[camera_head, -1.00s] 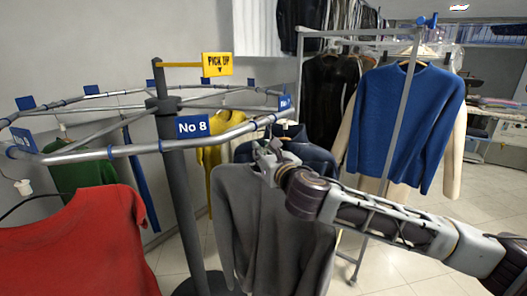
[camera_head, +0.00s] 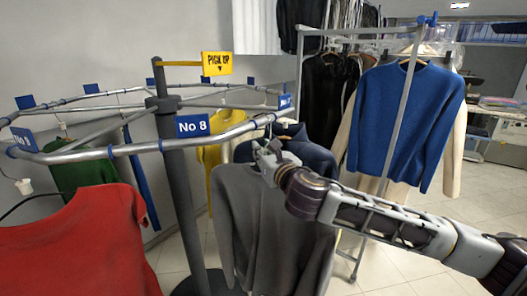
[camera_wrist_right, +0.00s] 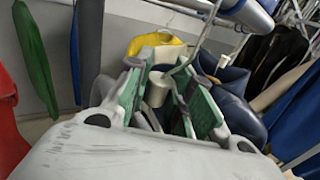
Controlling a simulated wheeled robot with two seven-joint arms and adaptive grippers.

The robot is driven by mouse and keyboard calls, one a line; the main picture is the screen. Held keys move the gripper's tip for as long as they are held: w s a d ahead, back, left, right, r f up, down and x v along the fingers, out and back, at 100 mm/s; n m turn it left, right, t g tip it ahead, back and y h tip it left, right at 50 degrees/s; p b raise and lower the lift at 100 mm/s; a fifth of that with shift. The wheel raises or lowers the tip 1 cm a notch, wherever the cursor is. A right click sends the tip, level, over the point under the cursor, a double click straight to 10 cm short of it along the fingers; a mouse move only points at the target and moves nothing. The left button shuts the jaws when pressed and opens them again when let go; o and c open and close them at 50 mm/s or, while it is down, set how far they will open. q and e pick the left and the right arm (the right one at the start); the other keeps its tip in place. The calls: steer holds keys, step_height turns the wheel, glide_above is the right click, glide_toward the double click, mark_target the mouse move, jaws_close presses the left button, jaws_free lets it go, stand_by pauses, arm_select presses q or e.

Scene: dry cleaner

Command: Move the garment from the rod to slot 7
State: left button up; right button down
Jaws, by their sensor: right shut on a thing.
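A grey garment (camera_head: 262,225) hangs below my right gripper (camera_head: 266,155), in front of a dark blue garment (camera_head: 312,150). In the right wrist view, my right gripper (camera_wrist_right: 160,92) is shut on the pale neck of the grey garment's hanger (camera_wrist_right: 157,90). The metal hook rises from between the green finger pads towards the rail (camera_wrist_right: 240,12). I cannot tell whether the hook rests on the rail. The carousel rail (camera_head: 120,150) carries a "No 8" sign (camera_head: 193,126) and, right of it, an angled sign (camera_head: 285,102) too oblique to read. My left gripper is out of view.
A red garment (camera_head: 80,245) hangs at the front left, a green one (camera_head: 82,175) and a yellow one (camera_head: 208,150) further back. A dark post (camera_head: 178,200) bears the "PICK UP" sign (camera_head: 216,63). A blue sweater (camera_head: 405,120) hangs on a separate rack at right.

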stand_by(0.3)
steer(key=c, duration=1.2)
jaws_free()
steer(key=shift+f, duration=0.1)
steer(key=shift+s, duration=0.1)
steer(key=shift+v, duration=5.95)
